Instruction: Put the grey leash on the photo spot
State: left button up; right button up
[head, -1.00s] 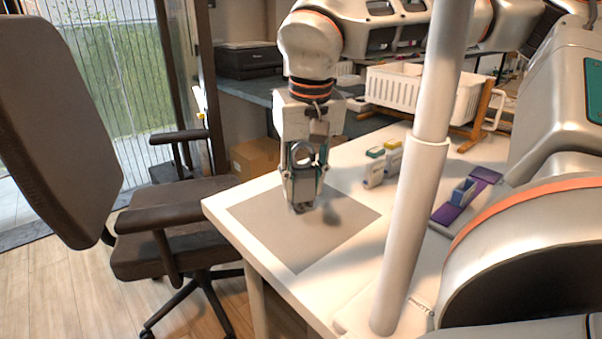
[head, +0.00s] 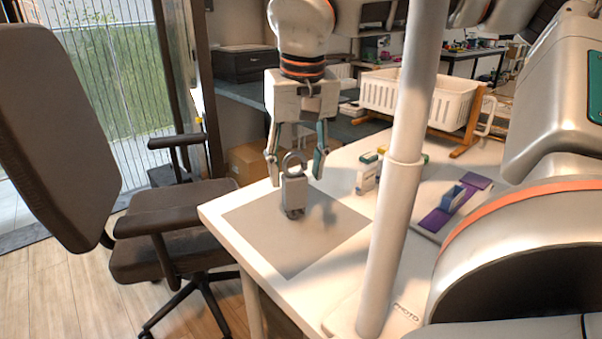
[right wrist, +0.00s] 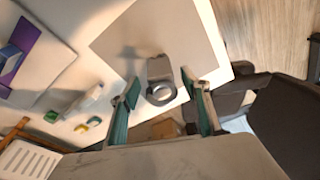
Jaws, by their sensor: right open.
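The grey leash (head: 294,191) appears as a small grey block with a ring on top, standing upright on a grey square mat (head: 252,225) near the table's left corner. My right gripper (head: 295,168) is open above it, with one finger on each side of the ring and gaps between. In the right wrist view the leash (right wrist: 160,70) shows between the open fingers (right wrist: 160,86), apart from both. The lettering PHOTO (head: 406,312) shows on a pale surface at the table's front, partly behind a pole. My left gripper is not in view.
Small boxes (head: 366,174) stand right of the mat. A purple piece with a blue block (head: 456,198) lies farther right. A white basket (head: 400,92) is at the back. A pale pole (head: 396,205) rises in front. An office chair (head: 165,220) stands left of the table.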

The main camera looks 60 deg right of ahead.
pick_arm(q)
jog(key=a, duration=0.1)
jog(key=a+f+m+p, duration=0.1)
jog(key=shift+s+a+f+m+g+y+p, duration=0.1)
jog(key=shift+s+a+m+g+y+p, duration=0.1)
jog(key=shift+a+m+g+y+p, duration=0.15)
pick_arm(e)
notch_tip(320, 180, up, 7)
jog(key=shift+s+a, duration=0.4)
jog(key=shift+s, duration=0.05)
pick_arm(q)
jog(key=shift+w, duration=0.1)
